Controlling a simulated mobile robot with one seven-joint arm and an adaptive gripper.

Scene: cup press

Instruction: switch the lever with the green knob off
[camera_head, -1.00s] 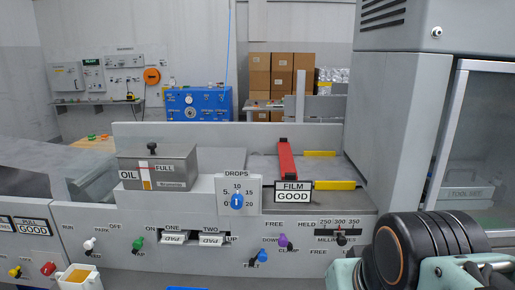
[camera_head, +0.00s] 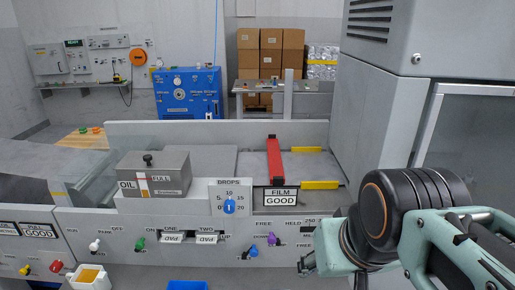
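The lever with the green knob (camera_head: 139,243) sits on the front of the grey panel, left of the middle, between the labels OFF on its left and ON on its right. The knob appears nearer the ON label, but its exact setting is hard to tell. My gripper (camera_head: 445,240), with teal linkage parts beside a black round joint, is at the lower right, far to the right of the green knob and apart from it. Its fingertips are not clearly seen, so I cannot tell whether it is open or shut. Nothing covers the green knob.
A white knob (camera_head: 94,245) is left of the green one, and the white ONE switch (camera_head: 171,238) and TWO switch (camera_head: 206,239) are right of it. Blue (camera_head: 254,251) and purple (camera_head: 271,240) knobs stand farther right.

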